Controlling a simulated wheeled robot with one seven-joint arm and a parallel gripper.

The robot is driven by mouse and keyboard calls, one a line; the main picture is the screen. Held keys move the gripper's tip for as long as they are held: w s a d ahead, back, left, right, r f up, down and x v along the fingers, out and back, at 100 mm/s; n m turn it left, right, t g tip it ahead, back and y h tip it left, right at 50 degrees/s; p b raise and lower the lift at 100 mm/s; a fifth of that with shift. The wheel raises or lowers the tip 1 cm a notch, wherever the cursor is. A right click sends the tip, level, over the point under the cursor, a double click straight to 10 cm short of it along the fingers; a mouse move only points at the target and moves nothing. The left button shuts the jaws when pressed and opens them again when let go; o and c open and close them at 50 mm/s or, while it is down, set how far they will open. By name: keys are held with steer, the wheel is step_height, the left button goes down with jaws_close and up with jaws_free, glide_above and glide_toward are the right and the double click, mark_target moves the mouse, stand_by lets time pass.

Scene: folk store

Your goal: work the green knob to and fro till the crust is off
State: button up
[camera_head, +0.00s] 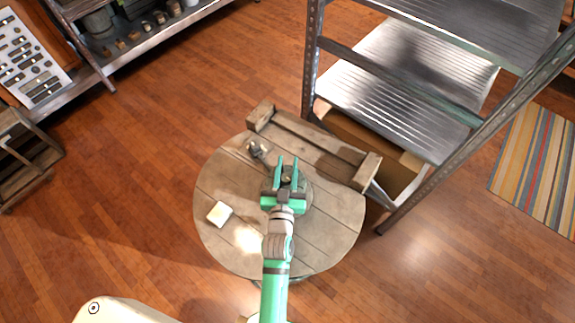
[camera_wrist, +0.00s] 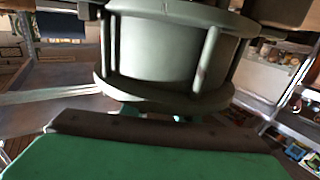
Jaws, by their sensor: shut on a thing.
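My gripper (camera_head: 288,163) is over the middle of the round wooden table, its two green fingers on either side of a small part. I take this part to be the knob, but it is mostly hidden and I cannot make out its colour. A rounded grey-green device (camera_head: 306,198) shows partly under the gripper. In the wrist view this device (camera_wrist: 160,50) is a drum with a wide lower flange and upright posts, close ahead. A broad green surface (camera_wrist: 140,160) with a dark edge fills the bottom there. I cannot make out any crust.
The round table (camera_head: 215,180) also bears a pale block (camera_head: 219,213) at left and a small metal tool (camera_head: 258,151) behind. A wooden frame (camera_head: 318,142) lies along its far edge. A metal shelf rack (camera_head: 390,105) stands close behind at right. Open floor lies left.

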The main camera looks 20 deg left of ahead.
mark_target(285, 183)
stand_by(0.3)
steer(key=o, duration=1.1)
steer(key=shift+c, duration=0.2)
steer(key=shift+s, duration=0.15)
steer(key=v, duration=1)
steer(key=shift+s, duration=0.3)
steer(key=s+d+r+m+g+h, duration=0.1)
steer(key=s+d+r+h, duration=0.1)
steer(key=s+d, duration=0.4)
steer(key=s+d+r+m+g+h, duration=0.1)
steer(key=s+d, duration=0.6)
steer(key=s, duration=0.8)
steer(key=shift+d+r+m+h, duration=0.15)
steer(key=shift+r+m+h, duration=0.25)
steer(key=shift+r+h, duration=0.25)
